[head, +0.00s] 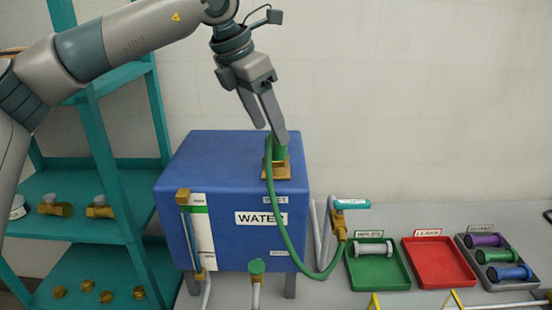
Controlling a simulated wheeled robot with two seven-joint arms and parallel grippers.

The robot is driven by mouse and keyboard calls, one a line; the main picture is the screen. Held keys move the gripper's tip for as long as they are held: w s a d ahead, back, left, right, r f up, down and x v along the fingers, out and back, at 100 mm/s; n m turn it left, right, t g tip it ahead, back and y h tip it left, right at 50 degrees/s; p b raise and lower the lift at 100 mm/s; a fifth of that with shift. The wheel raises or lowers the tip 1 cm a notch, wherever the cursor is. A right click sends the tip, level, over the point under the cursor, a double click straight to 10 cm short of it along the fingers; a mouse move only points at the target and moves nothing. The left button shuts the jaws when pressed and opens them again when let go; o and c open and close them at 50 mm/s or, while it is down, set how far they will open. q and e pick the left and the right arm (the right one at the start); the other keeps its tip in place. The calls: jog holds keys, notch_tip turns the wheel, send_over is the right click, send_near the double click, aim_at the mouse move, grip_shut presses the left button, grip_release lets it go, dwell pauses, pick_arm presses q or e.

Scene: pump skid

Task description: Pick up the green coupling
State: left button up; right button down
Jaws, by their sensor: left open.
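My left gripper (271,131) points down over the blue tank with its fingers apart. A green coupling (276,150) stands upright on a brass fitting (276,172) on top of the tank, at the end of a green hose (272,208). One fingertip overlaps the coupling's upper part in the picture; I cannot tell whether they touch. The hose hangs down the tank's front and curves to a brass valve with a blue handle (351,204) at the right. My right gripper is not in view.
The blue tank (180,165) is labelled WATER and has a level gauge (200,230). A green tray (363,283) holds a grey cylinder, a red tray (440,264) is empty, and a dark tray (514,285) holds purple, green and blue-ended cylinders. Teal shelves (95,165) stand left.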

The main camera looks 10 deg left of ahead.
aim_at(276, 150)
pick_arm(q)
jog(key=p+x, duration=0.2)
jog(key=x, duration=0.1)
jog(key=shift+w+d+f+p, duration=0.1)
jog(key=shift+w+d+p, duration=0.1)
jog(key=shift+p, duration=0.1)
jog(key=shift+w+d+f, duration=0.1)
jog(key=shift+f, duration=0.55)
jog(key=c, duration=1.3)
